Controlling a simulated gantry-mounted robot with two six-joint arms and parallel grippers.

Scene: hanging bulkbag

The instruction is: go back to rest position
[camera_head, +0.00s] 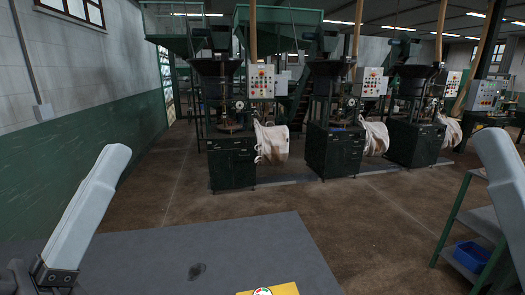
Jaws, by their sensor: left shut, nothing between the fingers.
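My left arm comes in at the lower left, with a long pale grey link raised. The dark part at the bottom left corner seems to be my left gripper (18,278); it is cut by the frame edge and looks shut and empty. It touches no object that I can see. Part of a pale link of my right arm shows at the right edge; its gripper is out of view. White bags hang on the machines, the nearest bag (272,143) well away from my arms.
A grey flat surface (250,250) with a dark spot lies in front. Several green machines (232,165) stand in a row behind it. At the right is a green-framed rack (450,220) with a blue bin (472,256). The brown floor (165,205) between is clear.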

